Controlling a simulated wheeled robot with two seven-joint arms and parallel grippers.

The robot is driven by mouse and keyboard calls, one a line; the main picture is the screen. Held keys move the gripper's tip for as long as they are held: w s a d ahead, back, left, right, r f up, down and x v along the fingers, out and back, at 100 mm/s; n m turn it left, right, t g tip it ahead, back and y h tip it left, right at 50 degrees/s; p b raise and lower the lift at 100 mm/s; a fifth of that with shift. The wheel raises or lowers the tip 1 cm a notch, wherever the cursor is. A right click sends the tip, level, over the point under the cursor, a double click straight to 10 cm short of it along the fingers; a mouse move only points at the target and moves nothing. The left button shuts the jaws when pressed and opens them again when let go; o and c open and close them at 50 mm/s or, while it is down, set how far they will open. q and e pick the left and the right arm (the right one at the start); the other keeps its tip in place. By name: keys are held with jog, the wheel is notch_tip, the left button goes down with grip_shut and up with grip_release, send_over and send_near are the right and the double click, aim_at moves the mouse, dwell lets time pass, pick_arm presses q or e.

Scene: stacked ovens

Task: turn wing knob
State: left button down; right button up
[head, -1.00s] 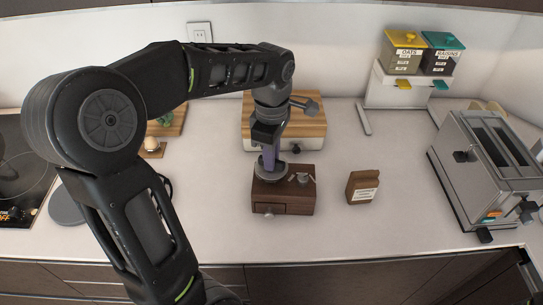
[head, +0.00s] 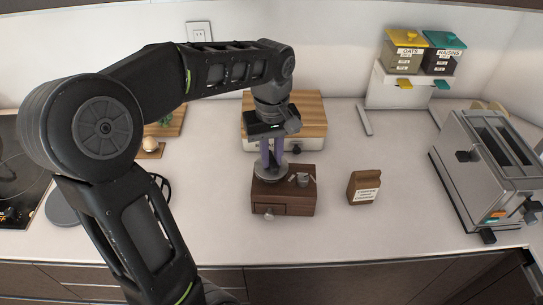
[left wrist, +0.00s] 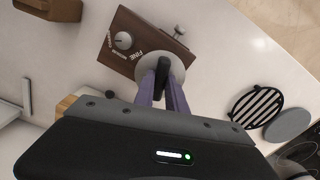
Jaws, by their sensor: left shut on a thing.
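A dark wooden grinder box (head: 285,196) stands on the counter, with a round grey metal disc (head: 271,173) on its top. It also shows in the left wrist view (left wrist: 140,48), with a small round dial (left wrist: 123,40) beside the word FINE. A black upright wing-like knob (left wrist: 162,72) rises at the disc. My left gripper (head: 270,164) points down over the disc. In the left wrist view its two purple fingers (left wrist: 163,84) are on either side of the black knob and shut on it. The knob is mostly hidden in the head view. My right gripper is not in view.
A brown labelled packet (head: 364,187) stands right of the grinder. A wood-topped box (head: 310,115) is behind it. A large toaster (head: 490,165) is at the right and a cooktop (head: 20,180) at the left. The counter in front is clear.

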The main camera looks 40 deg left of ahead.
pick_arm(q)
jog(key=m, duration=1.2)
jog(key=shift+m+b, duration=0.4)
jog(key=m, duration=1.2)
jog(key=c, duration=1.4)
grip_release()
jog(key=shift+o, duration=0.2)
